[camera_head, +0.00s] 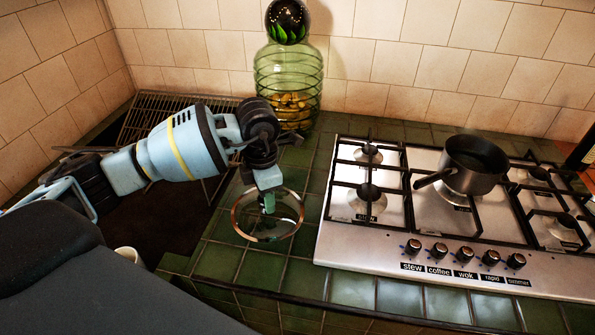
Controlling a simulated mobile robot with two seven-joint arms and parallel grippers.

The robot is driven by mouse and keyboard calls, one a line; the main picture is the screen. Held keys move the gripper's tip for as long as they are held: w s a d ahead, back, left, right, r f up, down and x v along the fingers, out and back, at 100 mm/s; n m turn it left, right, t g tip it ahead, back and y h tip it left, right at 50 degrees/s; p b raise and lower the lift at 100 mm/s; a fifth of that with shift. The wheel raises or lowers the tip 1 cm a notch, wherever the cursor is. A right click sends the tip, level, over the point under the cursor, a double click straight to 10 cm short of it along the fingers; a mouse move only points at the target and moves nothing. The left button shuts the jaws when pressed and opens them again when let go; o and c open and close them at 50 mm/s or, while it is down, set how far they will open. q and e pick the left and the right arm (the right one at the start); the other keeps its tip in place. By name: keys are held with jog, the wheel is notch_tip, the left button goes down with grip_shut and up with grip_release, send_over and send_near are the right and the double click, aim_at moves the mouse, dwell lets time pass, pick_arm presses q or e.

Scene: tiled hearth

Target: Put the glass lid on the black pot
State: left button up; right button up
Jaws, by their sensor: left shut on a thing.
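The glass lid (284,228), round with a metal rim, is at the green tiled counter left of the stove. My left gripper (268,203) points down over the lid's middle and is shut on it, probably at the knob, which the fingers hide. I cannot tell whether the lid rests on the tiles or is slightly above them. The black pot (473,169) stands uncovered on a back middle burner of the stove, its handle pointing left toward the front. My right gripper is not in view.
The steel gas stove (400,244) has raised black grates and a row of front knobs. A tall green glass jar (287,75) with a dark round stopper stands behind my left gripper. A wire rack (160,105) lies at the back left. A dark bottle (583,150) is at the right edge.

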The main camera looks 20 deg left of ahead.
pick_arm(q)
jog(key=s+d+m, duration=0.1)
jog(key=m, duration=0.2)
jog(key=s+d+r+m, duration=0.1)
jog(key=m, duration=0.3)
jog(key=s+d+m, duration=0.1)
jog(key=m, duration=0.3)
jog(key=shift+s+d+r, duration=0.1)
jog(key=shift+s+r, duration=0.1)
jog(key=shift+s, duration=0.05)
jog(key=s+d+r+m, duration=0.1)
jog(key=s+d+m, duration=0.2)
jog(key=m, duration=1.3)
jog(key=s, duration=0.2)
jog(key=shift+s+d+r+m, duration=0.15)
jog(key=shift+s+r+m, duration=0.1)
jog(key=shift+s+m, duration=0.05)
